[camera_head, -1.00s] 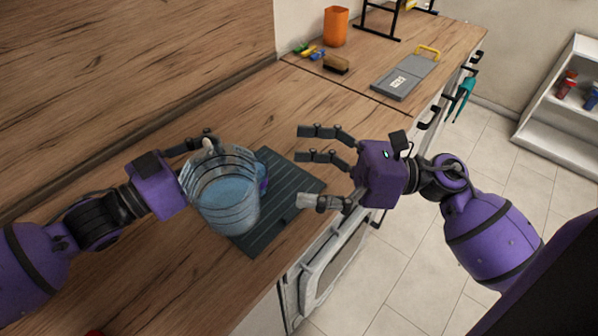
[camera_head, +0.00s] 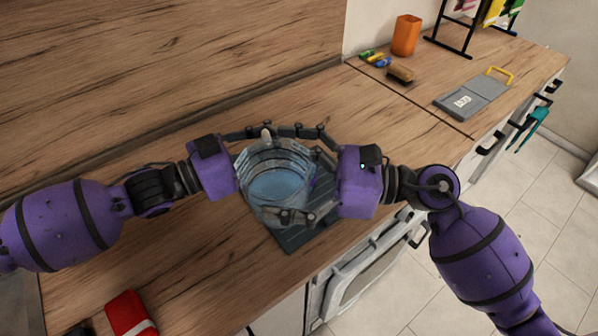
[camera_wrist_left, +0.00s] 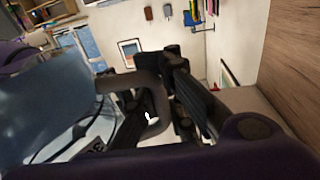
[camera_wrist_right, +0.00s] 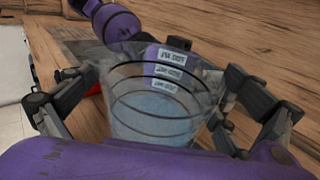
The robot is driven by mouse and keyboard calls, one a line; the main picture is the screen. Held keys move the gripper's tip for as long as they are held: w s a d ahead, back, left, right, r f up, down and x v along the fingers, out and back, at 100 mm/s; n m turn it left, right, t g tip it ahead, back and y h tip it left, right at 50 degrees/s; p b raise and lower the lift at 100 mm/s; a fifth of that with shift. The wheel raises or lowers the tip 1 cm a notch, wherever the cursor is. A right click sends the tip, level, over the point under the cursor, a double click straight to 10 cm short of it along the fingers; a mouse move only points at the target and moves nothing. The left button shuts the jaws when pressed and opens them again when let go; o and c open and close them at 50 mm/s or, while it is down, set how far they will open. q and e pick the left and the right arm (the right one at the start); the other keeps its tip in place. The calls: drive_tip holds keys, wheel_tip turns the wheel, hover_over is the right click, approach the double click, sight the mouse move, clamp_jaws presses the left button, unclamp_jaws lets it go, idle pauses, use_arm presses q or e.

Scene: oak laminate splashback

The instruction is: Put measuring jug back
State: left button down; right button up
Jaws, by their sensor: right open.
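The clear measuring jug (camera_head: 275,185), with bluish contents or tint, is upright between my two hands, over the dark ribbed mat (camera_head: 296,240). I cannot tell whether its base touches the mat. My left gripper (camera_head: 240,152) is closed at the jug's left side. In the left wrist view a grey loop, apparently the jug's handle (camera_wrist_left: 152,100), lies among its fingers. My right gripper (camera_head: 298,175) is open, its fingers spread along both sides of the jug (camera_wrist_right: 155,105). Contact of the right fingers with the jug is unclear.
A red object (camera_head: 130,314) lies on the counter at front left. A grey board (camera_head: 473,95), a brush (camera_head: 400,73), an orange cup (camera_head: 406,36) and a black rack (camera_head: 450,40) stand farther right. The wooden splashback (camera_head: 180,55) borders the counter behind.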

drive_tip(key=shift+a, duration=0.2)
drive_tip(key=c, duration=1.4)
use_arm(q)
drive_tip(key=c, duration=1.9)
unclamp_jaws()
use_arm(e)
drive_tip(key=shift+c, duration=0.4)
use_arm(q)
drive_tip(key=shift+o, duration=0.5)
drive_tip(key=shift+d, duration=0.1)
use_arm(e)
drive_tip(key=shift+r, duration=0.1)
use_arm(q)
drive_tip(key=shift+s, duration=0.1)
use_arm(e)
drive_tip(key=shift+w, duration=0.1)
